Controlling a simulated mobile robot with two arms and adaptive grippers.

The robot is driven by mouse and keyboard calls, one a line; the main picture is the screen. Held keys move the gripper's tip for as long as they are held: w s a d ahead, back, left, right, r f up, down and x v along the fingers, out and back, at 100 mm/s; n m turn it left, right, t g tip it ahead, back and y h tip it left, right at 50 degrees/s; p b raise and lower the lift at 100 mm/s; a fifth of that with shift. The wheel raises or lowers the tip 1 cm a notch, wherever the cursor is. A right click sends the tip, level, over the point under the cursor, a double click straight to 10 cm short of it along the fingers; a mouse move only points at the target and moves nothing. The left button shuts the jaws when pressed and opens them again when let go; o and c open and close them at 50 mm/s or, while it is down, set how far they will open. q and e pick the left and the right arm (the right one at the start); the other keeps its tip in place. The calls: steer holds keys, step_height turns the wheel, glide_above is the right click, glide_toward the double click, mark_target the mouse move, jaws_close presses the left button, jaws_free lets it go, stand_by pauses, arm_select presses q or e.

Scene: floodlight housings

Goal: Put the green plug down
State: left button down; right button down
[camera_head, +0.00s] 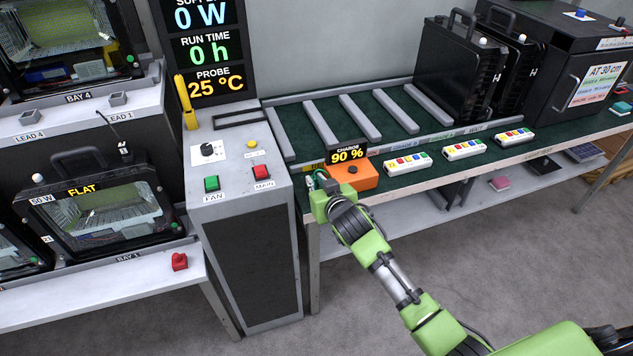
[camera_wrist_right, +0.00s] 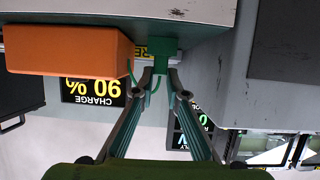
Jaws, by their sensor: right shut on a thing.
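The green plug (camera_wrist_right: 163,54) shows in the right wrist view between the tips of my right gripper (camera_wrist_right: 162,76), which is shut on it. A thin green cable hangs beside the plug. In the head view my right gripper (camera_head: 319,182) is at the front left corner of the green-topped bench, just left of the orange charger box (camera_head: 358,177); the arm mostly hides the plug there. The orange box (camera_wrist_right: 65,52) is close beside the plug in the wrist view. I cannot tell whether the plug touches the bench. My left gripper is not in view.
A grey control pillar (camera_head: 240,185) with a green FAN and a red MAIN button stands close left of the gripper. Several white strips with coloured buttons (camera_head: 408,162) line the bench front. Grey dividers (camera_head: 320,122) and black housings (camera_head: 460,65) are behind.

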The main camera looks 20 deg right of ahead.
steer(key=c, duration=2)
jaws_free()
steer(key=shift+f, duration=0.1)
steer(key=v, duration=1.2)
